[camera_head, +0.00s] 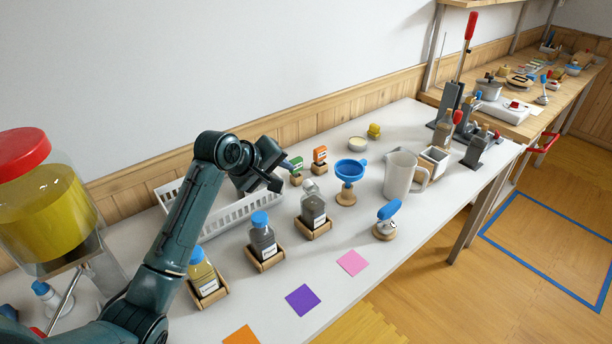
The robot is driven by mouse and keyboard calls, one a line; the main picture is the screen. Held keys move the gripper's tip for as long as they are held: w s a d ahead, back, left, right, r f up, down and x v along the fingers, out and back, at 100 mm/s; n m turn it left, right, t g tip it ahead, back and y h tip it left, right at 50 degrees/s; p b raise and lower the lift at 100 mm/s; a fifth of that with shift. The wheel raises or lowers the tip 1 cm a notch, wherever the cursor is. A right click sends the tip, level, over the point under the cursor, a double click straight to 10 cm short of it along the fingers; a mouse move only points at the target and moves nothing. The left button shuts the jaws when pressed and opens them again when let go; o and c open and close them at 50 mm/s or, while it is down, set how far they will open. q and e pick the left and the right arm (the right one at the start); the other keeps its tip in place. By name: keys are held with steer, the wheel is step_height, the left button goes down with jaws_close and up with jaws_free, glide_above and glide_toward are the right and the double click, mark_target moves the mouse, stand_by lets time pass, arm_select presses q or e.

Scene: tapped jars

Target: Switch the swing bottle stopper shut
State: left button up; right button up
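A bottle of dark contents (313,209) stands upright in a wooden holder in the middle of the table. A pale, clear stopper part (308,187) shows at its neck; it looks like the swing stopper, but whether it is open or shut is too small to tell. My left gripper (283,174) is in the air to the upper left of this bottle, apart from it in the picture. Its fingers look spread, with nothing seen held between them. My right gripper is not in view.
Blue-capped bottles (262,239) (202,276) stand to the left in wooden holders. A white basket (235,216) is behind. A blue funnel (350,170), clear jug (401,176) and blue-handled piece (388,211) stand right. Coloured squares (301,299) lie flat in front.

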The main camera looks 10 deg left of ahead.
mark_target(304, 183)
arm_select(q)
steer(key=x, duration=1)
steer(key=shift+d+f, duration=0.1)
steer(key=shift+d, duration=0.1)
steer(key=shift+w+d+f, duration=0.2)
steer(key=shift+w+f, duration=0.2)
steer(key=shift+f, duration=0.1)
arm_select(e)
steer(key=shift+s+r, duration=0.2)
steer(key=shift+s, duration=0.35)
arm_select(q)
steer(key=shift+c, duration=0.3)
jaws_close()
